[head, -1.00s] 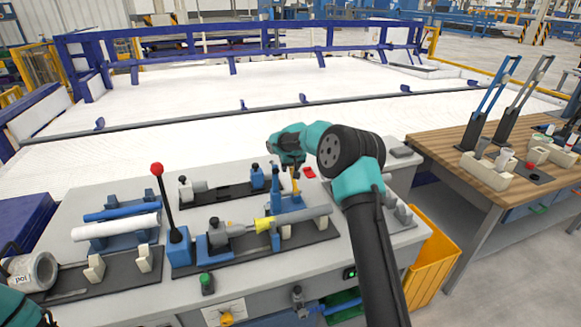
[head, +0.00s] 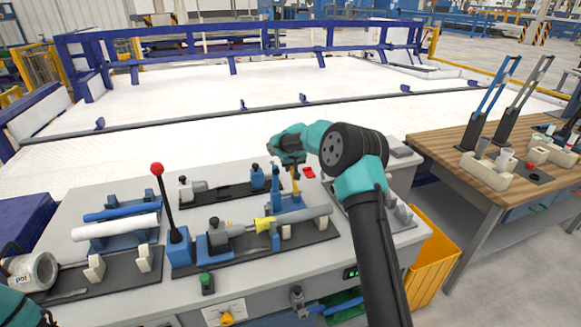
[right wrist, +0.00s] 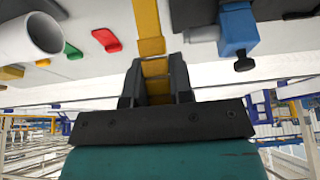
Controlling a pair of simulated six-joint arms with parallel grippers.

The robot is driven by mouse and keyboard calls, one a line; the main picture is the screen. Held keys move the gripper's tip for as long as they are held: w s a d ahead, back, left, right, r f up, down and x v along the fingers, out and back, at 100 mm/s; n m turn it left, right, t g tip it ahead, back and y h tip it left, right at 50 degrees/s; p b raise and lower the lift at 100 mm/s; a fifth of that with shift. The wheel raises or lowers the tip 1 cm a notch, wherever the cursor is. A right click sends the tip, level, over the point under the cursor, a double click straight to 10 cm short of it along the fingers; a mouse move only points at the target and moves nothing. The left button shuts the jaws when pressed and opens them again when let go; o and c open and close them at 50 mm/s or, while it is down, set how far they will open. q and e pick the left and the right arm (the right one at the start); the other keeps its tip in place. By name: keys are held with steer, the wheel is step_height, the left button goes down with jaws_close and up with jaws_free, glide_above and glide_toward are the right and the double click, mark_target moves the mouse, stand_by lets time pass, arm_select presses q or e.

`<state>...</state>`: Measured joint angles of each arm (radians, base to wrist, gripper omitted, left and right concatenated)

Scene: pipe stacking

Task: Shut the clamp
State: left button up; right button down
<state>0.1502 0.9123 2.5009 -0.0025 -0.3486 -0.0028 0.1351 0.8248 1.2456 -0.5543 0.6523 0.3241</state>
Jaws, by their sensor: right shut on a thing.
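The clamp (head: 285,204) is a blue fixture around a grey pipe (head: 316,212) on the bench, with an upright yellow handle (head: 296,184). My right gripper (head: 294,165) is above the clamp, shut on the upper part of this handle. In the right wrist view the handle (right wrist: 148,28) runs down between the two dark fingers of the gripper (right wrist: 157,80). The clamp's jaw is partly hidden in the head view, so I cannot tell how far it is closed. My left gripper is out of view.
A lever with a red knob (head: 157,169) stands left of the pipe. White and blue pipes (head: 116,227) lie in a rack further left. A pot (head: 33,272) is at the left edge. A wooden table (head: 455,160) with tools stands right.

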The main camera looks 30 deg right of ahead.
steer(key=shift+s+d+r+t, duration=0.2)
steer(key=shift+s+r+t, duration=0.45)
steer(key=shift+t, duration=0.25)
steer(key=shift+s+h, duration=0.2)
steer(key=shift+h, duration=0.1)
steer(key=shift+s+a+r+t, duration=0.1)
steer(key=shift+s+a+t, duration=0.1)
steer(key=shift+t, duration=0.2)
steer(key=c, duration=1.2)
jaws_free()
steer(key=shift+o, duration=1)
steer(key=shift+a, duration=0.1)
steer(key=v, duration=1.7)
steer(key=shift+r, duration=0.15)
